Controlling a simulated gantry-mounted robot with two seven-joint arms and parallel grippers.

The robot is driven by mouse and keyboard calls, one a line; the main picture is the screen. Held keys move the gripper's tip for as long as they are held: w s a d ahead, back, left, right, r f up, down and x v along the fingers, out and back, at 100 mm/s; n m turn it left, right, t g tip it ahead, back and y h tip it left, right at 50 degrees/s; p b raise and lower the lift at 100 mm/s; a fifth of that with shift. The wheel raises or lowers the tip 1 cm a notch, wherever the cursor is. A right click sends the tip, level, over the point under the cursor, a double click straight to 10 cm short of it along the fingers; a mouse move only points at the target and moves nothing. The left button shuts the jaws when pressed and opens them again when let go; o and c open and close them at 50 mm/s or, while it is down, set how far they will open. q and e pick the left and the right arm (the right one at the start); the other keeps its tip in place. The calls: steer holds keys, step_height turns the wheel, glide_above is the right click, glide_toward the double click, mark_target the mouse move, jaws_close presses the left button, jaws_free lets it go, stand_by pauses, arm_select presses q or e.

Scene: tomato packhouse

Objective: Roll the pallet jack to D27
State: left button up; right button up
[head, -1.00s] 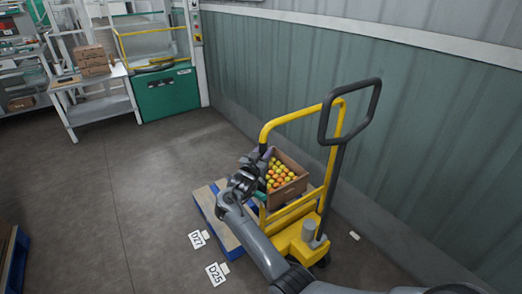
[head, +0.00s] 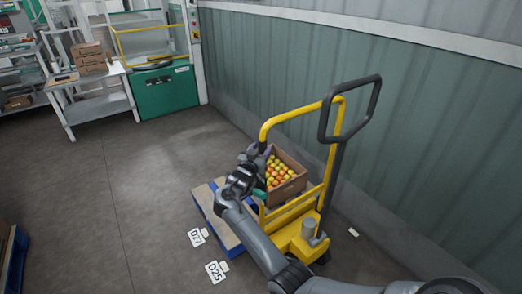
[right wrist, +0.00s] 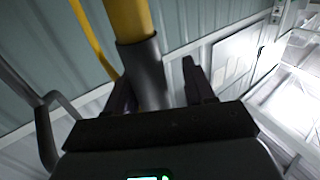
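The yellow pallet jack (head: 297,240) stands by the green wall, with a black handle loop and a yellow hoop bar. My right gripper (head: 262,150) is at the lower left end of the hoop. In the right wrist view a dark grey sleeve (right wrist: 148,75) on the yellow bar (right wrist: 130,18) lies between the fingers of my right gripper (right wrist: 160,85). The fingers are apart, with a gap beside the right finger. The D27 sign (head: 198,237) lies on the floor left of the jack. My left gripper is out of view.
A crate (head: 289,191) of red and yellow tomatoes sits at the jack's front, over a wood-and-blue pallet (head: 210,198). The D25 sign (head: 216,272) lies near D27. A bench (head: 98,98) and green cabinet (head: 167,93) stand at the back. The floor at left is mostly clear.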

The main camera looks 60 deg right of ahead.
steer(key=shift+a, duration=0.3)
steer(key=s+a+p, duration=0.2)
steer(key=a+p, duration=0.1)
steer(key=a, duration=0.7)
